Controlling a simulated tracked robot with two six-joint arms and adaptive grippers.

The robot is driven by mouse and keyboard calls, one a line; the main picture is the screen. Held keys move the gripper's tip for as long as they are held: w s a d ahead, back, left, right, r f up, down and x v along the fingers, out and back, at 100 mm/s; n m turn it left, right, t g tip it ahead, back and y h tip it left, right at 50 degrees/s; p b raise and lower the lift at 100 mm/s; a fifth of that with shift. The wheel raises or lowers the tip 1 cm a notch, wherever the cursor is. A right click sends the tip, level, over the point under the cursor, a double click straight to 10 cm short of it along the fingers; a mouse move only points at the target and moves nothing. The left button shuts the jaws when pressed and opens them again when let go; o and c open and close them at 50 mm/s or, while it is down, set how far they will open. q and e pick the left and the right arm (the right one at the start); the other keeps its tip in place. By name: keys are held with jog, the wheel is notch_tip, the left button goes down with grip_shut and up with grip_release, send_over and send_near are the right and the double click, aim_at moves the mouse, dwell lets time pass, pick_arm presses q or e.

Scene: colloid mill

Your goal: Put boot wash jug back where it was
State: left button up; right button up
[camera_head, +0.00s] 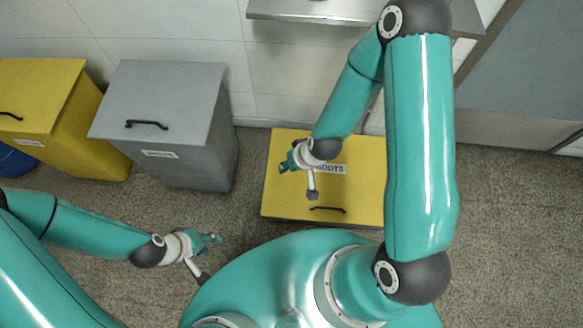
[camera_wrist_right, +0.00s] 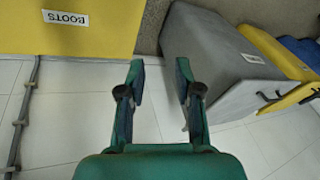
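No boot wash jug can be made out in either view. The yellow box labelled BOOTS (camera_head: 360,190) stands on the floor in front of me, its lid shut. It also shows at the top left of the right wrist view (camera_wrist_right: 85,25). My right gripper (camera_head: 286,163) is above the far left part of this box in the head view. In the right wrist view its fingers (camera_wrist_right: 160,66) are apart with nothing between them. My left gripper (camera_head: 215,238) is low on the left over bare floor; its fingers are too small to judge.
A grey bin (camera_head: 190,95) and a yellow bin (camera_head: 40,90) stand along the wall at left, with a blue thing (camera_head: 15,160) at the edge. Floor at right is clear.

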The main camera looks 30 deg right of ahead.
jog(key=s+a+f+g+y+p, duration=0.1)
jog(key=s+a, duration=0.3)
jog(key=s, duration=0.5)
jog(key=shift+a+g+y+p, duration=0.15)
jog(key=shift+g+y+p, duration=0.15)
jog(key=shift+g+p, duration=0.45)
jog(key=shift+f, duration=0.1)
